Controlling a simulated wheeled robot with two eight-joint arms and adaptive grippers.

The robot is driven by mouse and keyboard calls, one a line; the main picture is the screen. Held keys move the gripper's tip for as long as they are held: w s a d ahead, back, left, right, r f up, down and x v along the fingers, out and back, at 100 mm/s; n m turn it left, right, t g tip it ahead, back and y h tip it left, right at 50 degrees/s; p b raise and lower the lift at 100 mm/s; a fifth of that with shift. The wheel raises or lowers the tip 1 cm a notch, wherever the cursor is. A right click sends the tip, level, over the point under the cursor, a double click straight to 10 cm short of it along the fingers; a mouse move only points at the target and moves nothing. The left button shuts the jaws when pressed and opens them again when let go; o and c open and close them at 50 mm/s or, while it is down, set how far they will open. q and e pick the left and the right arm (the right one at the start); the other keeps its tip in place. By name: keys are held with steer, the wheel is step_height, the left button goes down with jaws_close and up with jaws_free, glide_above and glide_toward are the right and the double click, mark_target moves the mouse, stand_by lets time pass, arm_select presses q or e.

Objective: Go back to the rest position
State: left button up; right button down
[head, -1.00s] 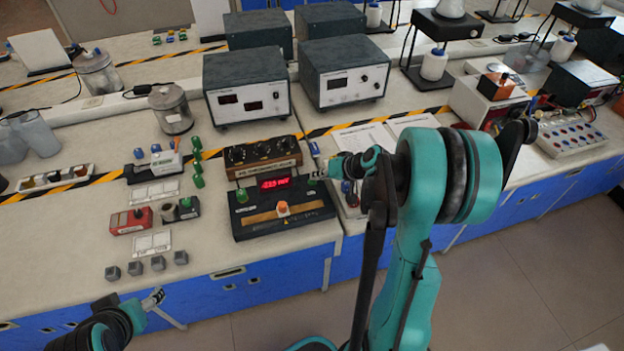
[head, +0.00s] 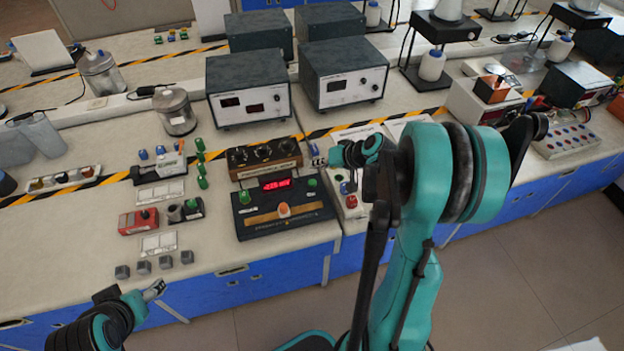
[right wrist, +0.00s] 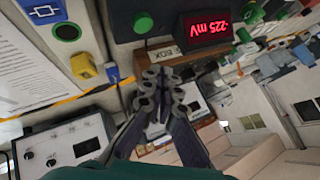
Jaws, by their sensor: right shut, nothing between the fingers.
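My right gripper (head: 318,158) is at the end of the teal arm, above the bench to the right of the black display box (head: 285,225). In the right wrist view its fingers (right wrist: 162,88) are together with nothing between them. The box's red display (right wrist: 208,30) reads -225 mV there. My left gripper (head: 154,290) is low at the left, in front of the bench edge. It is small, and I cannot tell whether it is open or shut.
Two grey instruments (head: 248,90) (head: 345,78) stand behind the display box. A metal canister (head: 176,112), a red switch box (head: 138,221) and several small grey blocks (head: 144,267) are on the left of the bench. The floor (head: 510,270) at the front right is clear.

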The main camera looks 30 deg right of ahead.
stand_by(0.3)
steer(key=shift+s+a+r, duration=0.1)
steer(key=shift+a+r, duration=0.1)
steer(key=shift+a, duration=0.2)
steer(key=s+a+r+n+g+h, duration=0.1)
steer(key=s+a+r+n+h, duration=0.2)
steer(key=s+a+r, duration=0.4)
steer(key=s+a+n, duration=0.1)
steer(key=s+a, duration=0.8)
steer(key=s, duration=0.1)
steer(key=shift+s+r+n, duration=0.3)
steer(key=shift+s+r, duration=0.05)
steer(key=shift+s, duration=0.05)
